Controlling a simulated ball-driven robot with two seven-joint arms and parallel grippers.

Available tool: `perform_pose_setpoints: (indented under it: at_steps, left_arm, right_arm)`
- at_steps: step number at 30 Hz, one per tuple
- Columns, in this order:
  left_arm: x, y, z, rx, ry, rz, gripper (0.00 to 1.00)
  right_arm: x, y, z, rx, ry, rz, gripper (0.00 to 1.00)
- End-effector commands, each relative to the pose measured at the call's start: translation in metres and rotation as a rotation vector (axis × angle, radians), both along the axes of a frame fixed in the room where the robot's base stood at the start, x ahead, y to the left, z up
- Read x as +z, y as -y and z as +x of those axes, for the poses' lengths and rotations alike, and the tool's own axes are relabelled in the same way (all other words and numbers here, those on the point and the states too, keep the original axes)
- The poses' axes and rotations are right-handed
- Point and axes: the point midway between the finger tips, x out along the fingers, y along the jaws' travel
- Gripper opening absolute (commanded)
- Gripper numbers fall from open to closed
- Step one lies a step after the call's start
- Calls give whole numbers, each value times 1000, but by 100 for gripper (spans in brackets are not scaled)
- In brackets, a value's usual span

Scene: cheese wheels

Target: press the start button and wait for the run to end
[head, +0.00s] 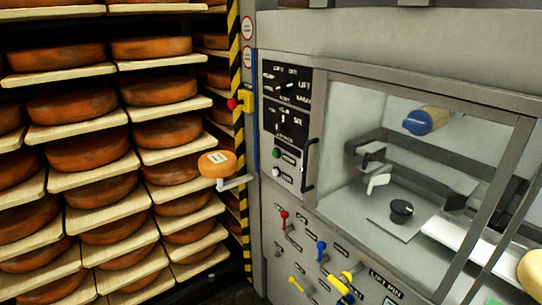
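The machine's dark control panel (284,125) is at the middle of the head view, left of a large window. A green button (276,153) sits low on it with a small label beside it. A pale button (277,172) is just below the green one. The labels are too small to read, so I cannot tell for certain which is the start button. No lamp or display clearly shows whether the machine runs. Neither of my grippers is in view, and nothing touches the buttons.
Shelves of orange cheese wheels (88,151) fill the left. A small orange wheel (216,164) rests on a bracket beside the panel. A red button on a yellow box (246,102) is on the striped post. Levers (321,250) stick out below the window (350,120).

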Motion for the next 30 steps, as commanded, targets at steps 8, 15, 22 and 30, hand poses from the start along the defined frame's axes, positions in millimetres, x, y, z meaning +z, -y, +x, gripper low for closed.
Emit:
perform_pose_setpoints:
  at_steps: [8,15,22,30]
  left_arm:
    - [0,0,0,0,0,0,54]
    - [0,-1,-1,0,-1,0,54]
    - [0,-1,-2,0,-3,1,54]
    - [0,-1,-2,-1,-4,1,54]
  right_arm:
    - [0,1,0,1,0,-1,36]
    - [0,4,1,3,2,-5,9]
    - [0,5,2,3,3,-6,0]
    - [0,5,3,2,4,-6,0]
